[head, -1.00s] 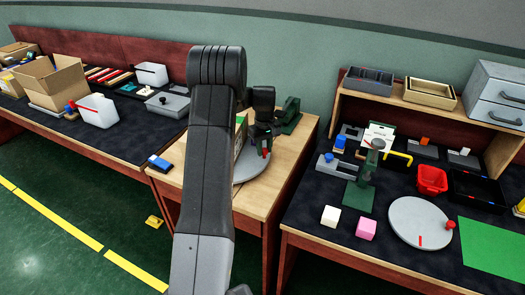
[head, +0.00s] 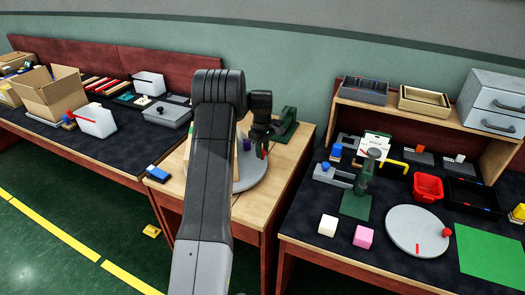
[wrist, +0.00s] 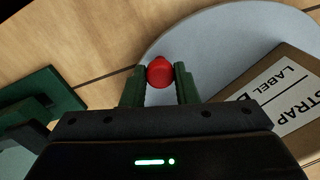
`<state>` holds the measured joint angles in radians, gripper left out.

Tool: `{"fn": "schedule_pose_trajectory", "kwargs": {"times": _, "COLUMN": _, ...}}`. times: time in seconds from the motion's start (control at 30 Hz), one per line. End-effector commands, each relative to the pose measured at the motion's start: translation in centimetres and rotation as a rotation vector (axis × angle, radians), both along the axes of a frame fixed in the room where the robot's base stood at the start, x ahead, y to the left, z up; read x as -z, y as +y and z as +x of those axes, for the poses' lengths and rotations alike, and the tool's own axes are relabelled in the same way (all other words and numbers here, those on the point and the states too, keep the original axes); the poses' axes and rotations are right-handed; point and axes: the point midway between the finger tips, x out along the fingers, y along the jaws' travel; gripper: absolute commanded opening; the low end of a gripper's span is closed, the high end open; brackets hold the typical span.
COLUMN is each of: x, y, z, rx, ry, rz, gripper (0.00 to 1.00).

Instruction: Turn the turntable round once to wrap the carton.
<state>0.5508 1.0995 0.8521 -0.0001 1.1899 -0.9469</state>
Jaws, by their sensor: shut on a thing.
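The turntable is a pale grey disc (head: 252,178) on the small wooden table in the middle, partly hidden behind my arm. It also shows in the wrist view (wrist: 215,38). Its red knob (wrist: 160,72) stands near the rim, between the green fingers of my gripper (wrist: 159,80), which is shut on it. In the head view my gripper (head: 263,145) is over the disc's right side. The brown carton (wrist: 292,68) sits on the disc, right of the knob in the wrist view, with a white label. In the head view my arm hides most of it.
A green device (head: 287,124) stands at the table's back, close to my gripper. A blue block (head: 158,168) lies left of the turntable. The right bench holds another grey disc (head: 415,222) with a red knob, a green stand and small blocks.

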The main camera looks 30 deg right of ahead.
Motion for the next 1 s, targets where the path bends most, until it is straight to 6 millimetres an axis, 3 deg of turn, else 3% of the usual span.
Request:
{"fn": "schedule_pose_trajectory", "kwargs": {"times": 0.43, "x": -0.1, "y": 0.0, "z": 0.1, "rx": -0.005, "ry": -0.001, "rz": -0.001, "gripper": 0.0}}
{"fn": "schedule_pose_trajectory", "kwargs": {"times": 0.47, "x": -0.1, "y": 0.0, "z": 0.1, "rx": -0.005, "ry": -0.001, "rz": -0.001, "gripper": 0.29}}
{"fn": "schedule_pose_trajectory", "kwargs": {"times": 0.57, "x": 0.0, "y": 0.0, "z": 0.1, "rx": -0.005, "ry": -0.001, "rz": -0.001, "gripper": 0.48}}
{"fn": "schedule_pose_trajectory", "kwargs": {"times": 0.87, "x": -0.1, "y": 0.0, "z": 0.1, "rx": -0.005, "ry": 0.0, "rz": 0.0, "gripper": 0.48}}
{"fn": "schedule_pose_trajectory", "kwargs": {"times": 1.0, "x": -1.3, "y": 0.0, "z": 0.1, "rx": -0.005, "ry": -0.002, "rz": -0.001, "gripper": 0.48}}
